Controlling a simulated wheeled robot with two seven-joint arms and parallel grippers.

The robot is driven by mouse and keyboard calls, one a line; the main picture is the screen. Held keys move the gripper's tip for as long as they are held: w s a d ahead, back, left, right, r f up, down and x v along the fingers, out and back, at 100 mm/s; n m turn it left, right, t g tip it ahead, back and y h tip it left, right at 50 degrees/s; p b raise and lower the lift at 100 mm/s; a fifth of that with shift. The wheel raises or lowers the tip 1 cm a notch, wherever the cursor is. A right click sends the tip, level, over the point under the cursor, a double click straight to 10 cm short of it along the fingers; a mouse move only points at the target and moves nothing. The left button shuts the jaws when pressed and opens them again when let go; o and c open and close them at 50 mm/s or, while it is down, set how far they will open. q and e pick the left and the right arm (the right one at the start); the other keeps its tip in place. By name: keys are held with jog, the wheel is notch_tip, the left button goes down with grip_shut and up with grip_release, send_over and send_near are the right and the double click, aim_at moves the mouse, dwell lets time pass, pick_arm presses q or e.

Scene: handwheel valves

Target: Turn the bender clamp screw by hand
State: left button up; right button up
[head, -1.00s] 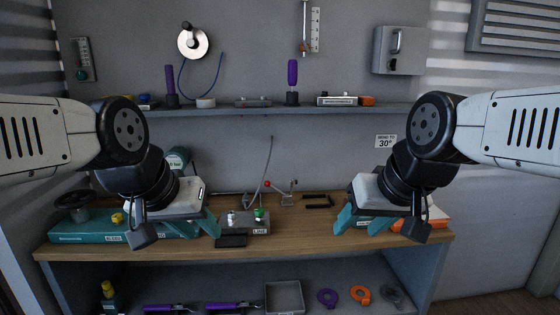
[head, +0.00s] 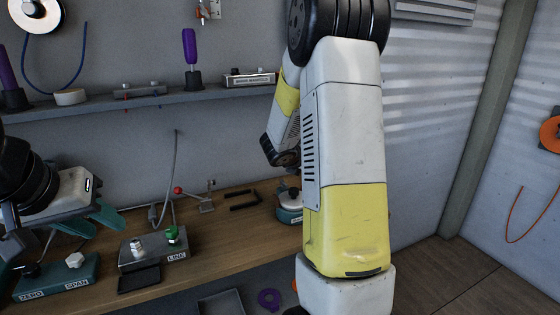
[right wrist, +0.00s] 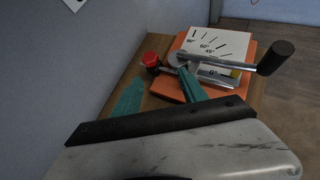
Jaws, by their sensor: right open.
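The bender shows in the right wrist view: an orange base (right wrist: 172,88), a white angle plate (right wrist: 217,48) and a lever with a dark grip (right wrist: 275,57). A red knob (right wrist: 150,60), apparently the clamp screw, is at its left side. My right gripper (right wrist: 160,88) is open, its teal fingers apart and pointing toward the bender; the right finger overlaps the base in the picture. I cannot tell whether it touches. In the head view my right arm hides the bender and this gripper. My left gripper (head: 95,224) is open and empty above the bench at left.
A LINE block (head: 150,250) with a green knob and a ZERO/SPAN block (head: 60,280) stand on the bench (head: 225,232). A red-balled lever fixture (head: 200,200) and a teal round item (head: 289,212) are farther right. A shelf (head: 200,95) runs above.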

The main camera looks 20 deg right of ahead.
jog(key=shift+n+t, duration=0.3)
jog(key=shift+n, duration=0.6)
jog(key=x, duration=0.7)
jog(key=w+a+x, duration=0.1)
jog(key=x, duration=0.3)
jog(key=shift+a+f, duration=0.1)
jog(key=shift+s+f, duration=0.1)
jog(key=shift+f, duration=0.1)
grip_shut()
